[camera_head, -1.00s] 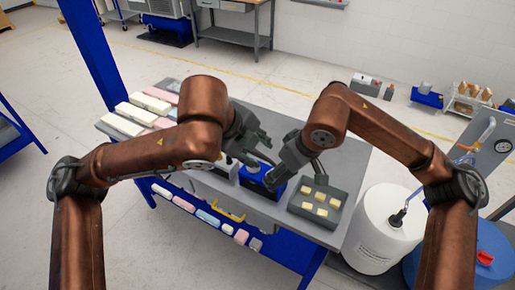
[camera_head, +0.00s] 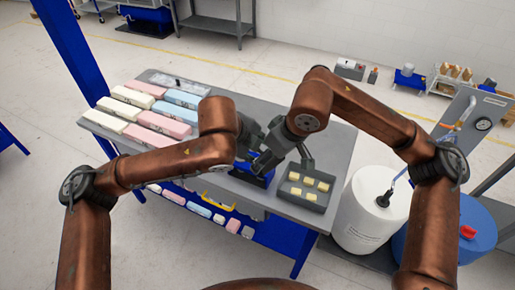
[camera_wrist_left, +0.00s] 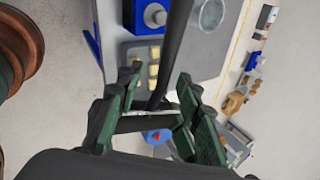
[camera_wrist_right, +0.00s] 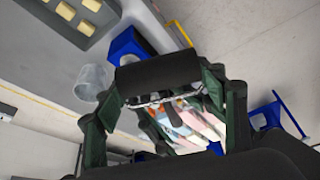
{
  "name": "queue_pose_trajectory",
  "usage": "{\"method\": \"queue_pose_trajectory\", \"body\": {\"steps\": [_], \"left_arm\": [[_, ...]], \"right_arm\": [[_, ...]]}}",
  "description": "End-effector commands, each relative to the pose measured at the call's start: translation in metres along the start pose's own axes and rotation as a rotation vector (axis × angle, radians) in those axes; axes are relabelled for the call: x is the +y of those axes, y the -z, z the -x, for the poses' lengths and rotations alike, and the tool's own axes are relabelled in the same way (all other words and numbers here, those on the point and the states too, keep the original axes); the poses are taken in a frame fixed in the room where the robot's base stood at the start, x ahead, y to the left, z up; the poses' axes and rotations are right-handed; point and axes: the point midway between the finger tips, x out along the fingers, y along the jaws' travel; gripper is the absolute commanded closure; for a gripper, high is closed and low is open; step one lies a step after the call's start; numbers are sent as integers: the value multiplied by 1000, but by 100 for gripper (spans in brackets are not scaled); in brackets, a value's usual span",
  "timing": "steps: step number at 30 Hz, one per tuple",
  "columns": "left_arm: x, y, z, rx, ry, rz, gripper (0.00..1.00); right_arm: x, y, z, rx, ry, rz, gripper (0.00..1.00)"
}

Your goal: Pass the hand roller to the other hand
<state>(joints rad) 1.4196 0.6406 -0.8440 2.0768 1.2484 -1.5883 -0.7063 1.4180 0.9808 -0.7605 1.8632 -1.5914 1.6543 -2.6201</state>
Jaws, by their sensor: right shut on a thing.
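The hand roller (camera_wrist_right: 158,72) has a black drum, a thin metal frame and a dark handle. In the right wrist view it lies across the fingers of my right gripper (camera_wrist_right: 160,95), which is shut on it. In the left wrist view a black bar (camera_wrist_left: 176,45), seemingly part of the roller, runs between the spread fingers of my left gripper (camera_wrist_left: 158,88). Gaps show beside the bar, so the left gripper looks open around it. In the head view my left gripper (camera_head: 254,148) and right gripper (camera_head: 270,156) are close together above the table, mostly hiding the roller.
The grey table (camera_head: 327,150) holds a dark tray (camera_head: 306,188) of small yellow blocks, a blue box (camera_head: 250,178) below the grippers, and several coloured foam blocks (camera_head: 160,125) at left. A clear cup (camera_wrist_right: 91,82) stands nearby. A white drum (camera_head: 368,212) stands right of the table.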

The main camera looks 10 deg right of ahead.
Motion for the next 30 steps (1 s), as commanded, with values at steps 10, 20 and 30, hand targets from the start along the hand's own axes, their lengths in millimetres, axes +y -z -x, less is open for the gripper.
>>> {"method": "queue_pose_trajectory", "body": {"steps": [10,20,30], "left_arm": [[0,0,0,0,0,0,83],[0,0,0,0,-1,0,100],[0,0,1,-1,0,0,100]], "right_arm": [[0,0,0,1,0,0,65],[0,0,0,1,-1,0,65],[0,0,0,1,-1,-1,24]]}}
